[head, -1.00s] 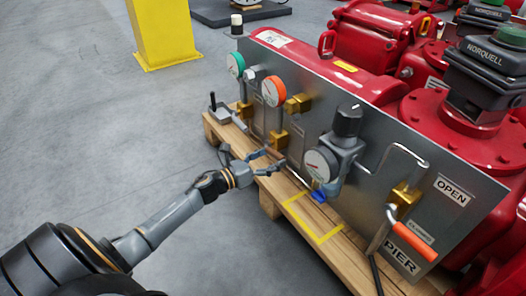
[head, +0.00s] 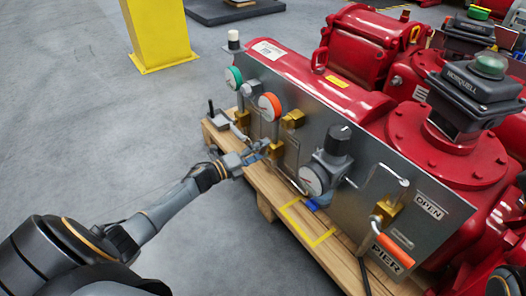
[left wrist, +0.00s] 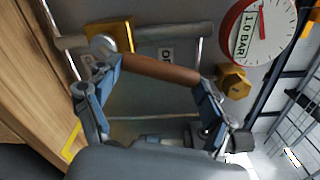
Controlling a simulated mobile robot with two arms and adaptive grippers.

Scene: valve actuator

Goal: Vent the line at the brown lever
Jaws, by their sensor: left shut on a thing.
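The brown lever (left wrist: 160,68) shows in the left wrist view as a rounded handle running from a brass valve (left wrist: 118,36) to the right. My left gripper (left wrist: 156,76) is shut on the lever, with a finger near each end of the handle. In the head view my left gripper (head: 258,151) is at the lower left part of the grey panel (head: 292,150), and its fingers mostly hide the lever there. A round gauge with a red-orange rim (left wrist: 258,34) reads about 1.0 BAR on its label. My right gripper does not show.
In the head view a gauge with a black knob (head: 335,140) and an orange-handled lever (head: 394,251) stand to the right of my gripper. The wooden pallet edge (head: 262,190) runs below; grey floor is clear at left.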

